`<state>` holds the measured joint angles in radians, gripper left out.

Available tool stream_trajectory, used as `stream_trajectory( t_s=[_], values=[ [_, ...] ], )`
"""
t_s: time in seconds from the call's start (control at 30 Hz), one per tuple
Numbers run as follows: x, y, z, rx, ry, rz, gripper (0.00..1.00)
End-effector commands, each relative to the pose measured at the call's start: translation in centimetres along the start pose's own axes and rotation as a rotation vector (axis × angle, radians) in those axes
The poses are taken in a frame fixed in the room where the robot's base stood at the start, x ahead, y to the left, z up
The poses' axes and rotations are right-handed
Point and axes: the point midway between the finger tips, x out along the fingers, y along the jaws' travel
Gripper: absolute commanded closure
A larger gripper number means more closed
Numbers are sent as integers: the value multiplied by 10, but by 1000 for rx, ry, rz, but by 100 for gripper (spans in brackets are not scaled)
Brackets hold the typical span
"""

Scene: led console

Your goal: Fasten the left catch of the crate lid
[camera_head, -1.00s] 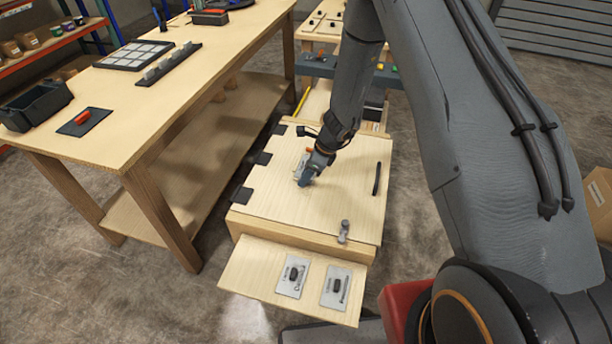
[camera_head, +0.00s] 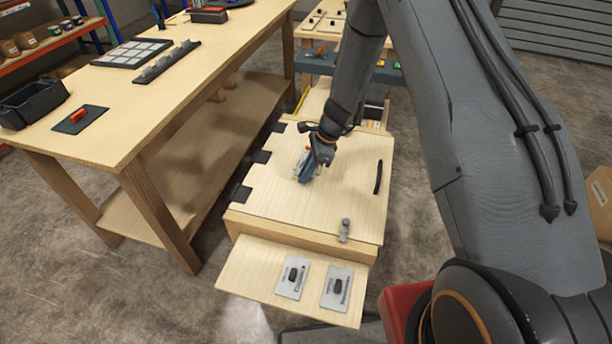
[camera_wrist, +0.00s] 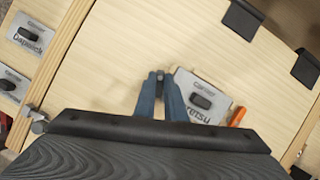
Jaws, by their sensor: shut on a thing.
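The crate lid (camera_head: 270,190) is a pale wooden panel and lies flat on the crate. A grey metal catch (camera_head: 344,230) is at its near right edge; the wrist view shows this catch (camera_wrist: 38,124) at lower left. Its exact engagement is too small to tell. My gripper (camera_head: 304,178) is low over the middle of the lid, away from this catch. In the wrist view its blue fingers (camera_wrist: 159,78) are closed on a small dark thing, mostly hidden between the tips. A labelled plate (camera_wrist: 190,84) with a dark knob is beside the fingers.
A black handle (camera_head: 378,177) stands on the lid's right, and black hinges (camera_head: 242,194) line its left. Two labelled plates (camera_head: 293,278) are on the front ledge (camera_head: 245,265). A workbench (camera_head: 120,95) stands at left. An orange item (camera_wrist: 238,117) is near the lid plate.

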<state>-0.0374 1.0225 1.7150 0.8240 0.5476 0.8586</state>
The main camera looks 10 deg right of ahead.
Motion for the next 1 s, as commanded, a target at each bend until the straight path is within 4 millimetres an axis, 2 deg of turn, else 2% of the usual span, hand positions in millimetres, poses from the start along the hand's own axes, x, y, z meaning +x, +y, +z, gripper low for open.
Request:
stream_trajectory(
  t_s=[1.0],
  values=[
    [4, -10, 5, -871, -2, 367, 100]
  ],
)
